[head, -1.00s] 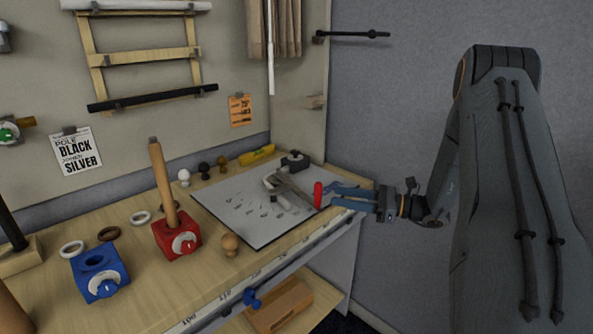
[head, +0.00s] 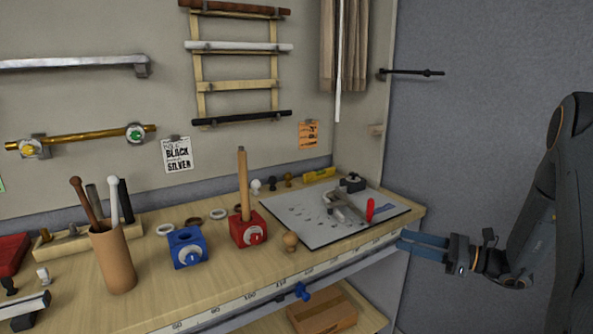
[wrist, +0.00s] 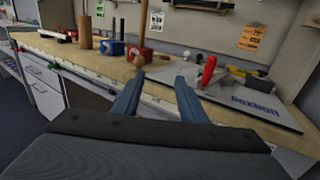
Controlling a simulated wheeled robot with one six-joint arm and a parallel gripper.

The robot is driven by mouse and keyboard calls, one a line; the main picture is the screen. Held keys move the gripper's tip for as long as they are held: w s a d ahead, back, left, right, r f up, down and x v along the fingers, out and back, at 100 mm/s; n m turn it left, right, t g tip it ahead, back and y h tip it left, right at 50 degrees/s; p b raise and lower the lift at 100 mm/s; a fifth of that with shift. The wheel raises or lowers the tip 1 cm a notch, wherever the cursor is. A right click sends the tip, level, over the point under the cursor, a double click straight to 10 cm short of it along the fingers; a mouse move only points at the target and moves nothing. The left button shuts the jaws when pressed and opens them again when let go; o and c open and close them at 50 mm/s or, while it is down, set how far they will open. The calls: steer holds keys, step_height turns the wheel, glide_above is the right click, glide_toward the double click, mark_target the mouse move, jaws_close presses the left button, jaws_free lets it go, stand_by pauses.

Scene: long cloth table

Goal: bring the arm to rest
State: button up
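My gripper (head: 402,240) has two blue fingers and stands off the right front corner of the workbench (head: 220,297) in the head view. In the wrist view the blue fingers (wrist: 156,92) are spread apart with nothing between them. The arm reaches in from the right of the head view, bent at the elbow. The closest thing is the red-handled tool (head: 370,210) on the grey mat, which the fingers do not touch.
The grey mat (head: 300,232) holds metal tools. A red block (head: 247,231) with an upright wooden rod, a blue block (head: 187,250) and a wooden cup of rods (head: 113,262) stand on the bench.

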steer(key=s+a+f+n+g+h, duration=0.2)
steer(key=s+a+n+g+h, duration=0.2)
steer(key=s+a+n+g, duration=0.65)
steer(key=s+a+r+n+t+h, duration=0.1)
steer(key=s+n+t+h, duration=0.1)
steer(key=s+n+h, duration=0.9)
steer(key=s+n, duration=0.3)
steer(key=s, duration=0.1)
steer(key=shift+s+a+r, duration=0.25)
steer(key=shift+r, duration=0.15)
